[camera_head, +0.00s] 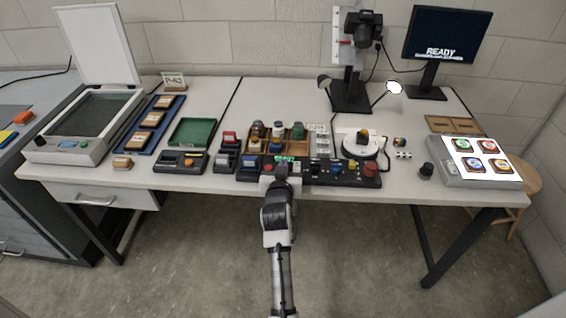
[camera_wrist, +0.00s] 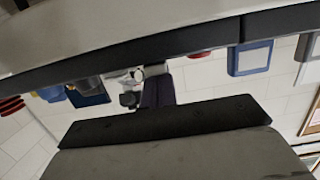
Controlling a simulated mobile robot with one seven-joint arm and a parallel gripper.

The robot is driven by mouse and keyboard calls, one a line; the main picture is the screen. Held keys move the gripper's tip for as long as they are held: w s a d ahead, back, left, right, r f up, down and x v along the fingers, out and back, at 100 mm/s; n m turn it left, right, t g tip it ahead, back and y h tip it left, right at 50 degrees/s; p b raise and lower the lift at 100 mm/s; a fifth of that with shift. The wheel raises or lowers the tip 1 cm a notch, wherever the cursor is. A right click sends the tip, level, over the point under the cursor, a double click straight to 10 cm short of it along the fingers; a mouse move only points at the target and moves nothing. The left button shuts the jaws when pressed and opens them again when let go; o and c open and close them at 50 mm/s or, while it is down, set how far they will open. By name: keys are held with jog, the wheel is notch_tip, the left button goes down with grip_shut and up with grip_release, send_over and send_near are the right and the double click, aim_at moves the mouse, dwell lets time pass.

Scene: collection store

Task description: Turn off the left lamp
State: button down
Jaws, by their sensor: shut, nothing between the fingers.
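The left lamp (camera_head: 324,81) is a small dark shade on the left of the camera stand; I cannot tell if it is lit. The right lamp (camera_head: 394,88) glows bright white. A black control panel (camera_head: 312,178) with a green display, small switches and coloured knobs lies along the table's front edge. My gripper (camera_head: 282,168) is shut and empty at the panel's left part, in front of the display. It hides part of the panel; I cannot tell whether it touches. The wrist view is tilted and shows coloured knobs (camera_wrist: 52,93) beyond a dark edge.
The table (camera_head: 222,98) is crowded behind the panel with a wooden tray of jars (camera_head: 297,146) and a white turntable (camera_head: 355,151). A camera on a stand (camera_head: 349,92) and a monitor (camera_head: 440,35) stand at the back. A scanner (camera_head: 95,120) is at left, a lightbox (camera_head: 450,178) at right.

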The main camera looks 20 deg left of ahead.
jog(key=shift+b, duration=0.35)
jog(key=r+p, duration=0.2)
jog(key=r, duration=0.1)
jog(key=r+p, duration=0.1)
jog(key=shift+w+r+p, duration=0.25)
jog(key=shift+w+p, duration=0.1)
jog(key=r+b+v, duration=0.1)
jog(key=b+v, duration=0.2)
jog(key=v, duration=0.6)
jog(key=shift+s+r, duration=0.3)
